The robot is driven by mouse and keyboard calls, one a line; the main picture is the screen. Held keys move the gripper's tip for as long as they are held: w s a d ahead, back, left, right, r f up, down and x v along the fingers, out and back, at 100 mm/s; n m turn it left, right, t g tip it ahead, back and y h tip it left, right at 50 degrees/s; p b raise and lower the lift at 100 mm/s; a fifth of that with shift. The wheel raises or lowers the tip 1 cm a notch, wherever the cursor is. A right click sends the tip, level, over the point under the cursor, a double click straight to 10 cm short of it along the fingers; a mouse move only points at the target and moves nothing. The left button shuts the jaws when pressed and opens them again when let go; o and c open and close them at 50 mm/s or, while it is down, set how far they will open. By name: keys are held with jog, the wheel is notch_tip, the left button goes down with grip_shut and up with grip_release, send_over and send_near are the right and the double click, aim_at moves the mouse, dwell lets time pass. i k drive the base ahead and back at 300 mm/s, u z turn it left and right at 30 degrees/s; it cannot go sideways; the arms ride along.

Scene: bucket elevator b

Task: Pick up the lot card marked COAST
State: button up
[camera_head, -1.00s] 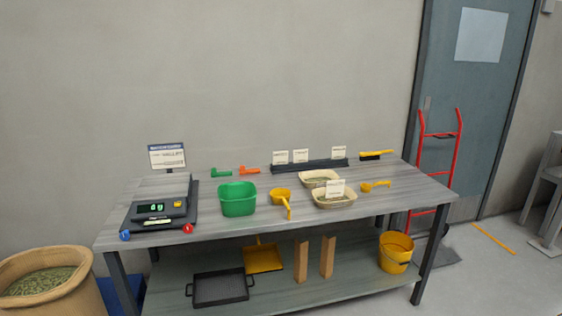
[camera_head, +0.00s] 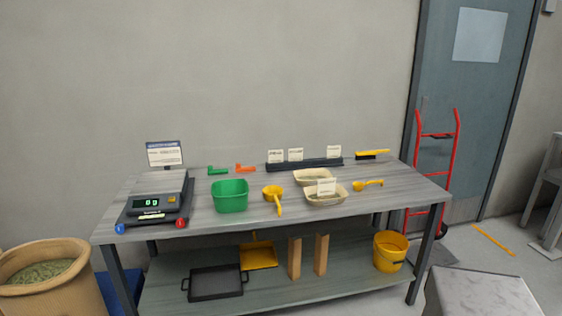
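Several small white cards show in the head view, and their writing is too small to read, so I cannot tell which is marked COAST. Three stand in a long black holder (camera_head: 305,164) at the back of the bench: a left card (camera_head: 275,156), a middle card (camera_head: 295,154) and a right card (camera_head: 334,151). Another white card (camera_head: 326,186) stands upright at the front beige tray (camera_head: 318,200). My gripper is not in view.
The bench (camera_head: 370,200) also bears a scale (camera_head: 157,205), a sign (camera_head: 164,153), a green tub (camera_head: 230,196), yellow scoops (camera_head: 272,192) and a brush (camera_head: 372,155). A grey flat-topped shape (camera_head: 485,292), unidentified, fills the lower right. A sack (camera_head: 45,280) stands left.

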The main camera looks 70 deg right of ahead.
aim_at(295, 155)
jog(key=u, duration=0.15)
jog(key=k, duration=2.2)
jog(key=z, duration=1.1)
jog(key=i, duration=0.85)
jog(key=u, duration=0.2)
